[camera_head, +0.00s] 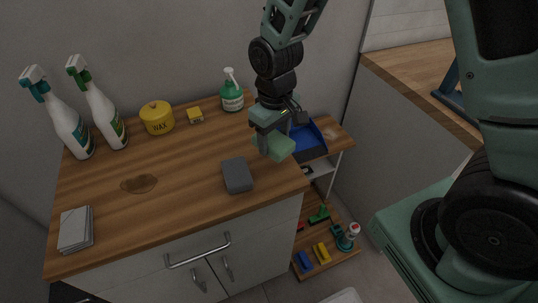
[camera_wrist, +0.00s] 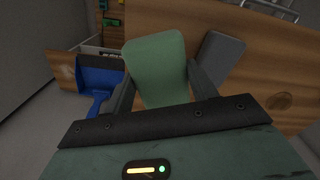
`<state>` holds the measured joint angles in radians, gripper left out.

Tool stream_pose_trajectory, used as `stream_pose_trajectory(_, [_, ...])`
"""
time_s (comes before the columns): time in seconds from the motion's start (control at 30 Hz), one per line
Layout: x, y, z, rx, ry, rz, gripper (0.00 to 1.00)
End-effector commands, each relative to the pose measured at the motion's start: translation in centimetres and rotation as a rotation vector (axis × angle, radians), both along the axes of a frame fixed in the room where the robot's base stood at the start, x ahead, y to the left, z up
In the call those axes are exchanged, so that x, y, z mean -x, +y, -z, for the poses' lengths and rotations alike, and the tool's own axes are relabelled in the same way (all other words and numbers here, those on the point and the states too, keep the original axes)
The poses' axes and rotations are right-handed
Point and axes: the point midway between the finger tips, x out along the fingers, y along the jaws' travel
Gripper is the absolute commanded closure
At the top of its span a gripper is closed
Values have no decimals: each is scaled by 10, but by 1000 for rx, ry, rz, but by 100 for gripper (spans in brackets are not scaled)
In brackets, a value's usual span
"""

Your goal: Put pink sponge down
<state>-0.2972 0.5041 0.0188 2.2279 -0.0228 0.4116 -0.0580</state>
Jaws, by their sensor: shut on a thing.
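No pink sponge shows in either view. My gripper (camera_head: 268,138) is shut on a light green sponge-like block (camera_head: 280,147). It holds the block over the right end of the wooden counter (camera_head: 190,176). In the wrist view the green block (camera_wrist: 155,65) sits between the two dark fingers. I cannot tell how far its underside is above the counter. A dark grey block (camera_head: 237,174) lies on the counter just left of and nearer than my gripper; it also shows in the wrist view (camera_wrist: 220,58).
A brown stain (camera_head: 139,184) and grey cloths (camera_head: 75,229) are left. A blue dustpan (camera_head: 309,142) lies beyond the right edge.

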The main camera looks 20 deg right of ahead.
Motion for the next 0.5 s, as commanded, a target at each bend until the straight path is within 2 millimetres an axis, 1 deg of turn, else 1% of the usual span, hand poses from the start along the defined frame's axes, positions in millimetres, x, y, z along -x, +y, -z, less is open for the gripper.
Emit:
stream_pose_trajectory(0.03, [1, 0, 9, 2, 4, 0, 64])
stream_pose_trajectory(0.1, [0, 0, 18, 1, 3, 0, 64])
stream_pose_trajectory(0.27, [0, 0, 31, 1, 2, 0, 64])
stream_pose_trajectory(0.5, [0, 0, 63, 1, 2, 0, 64])
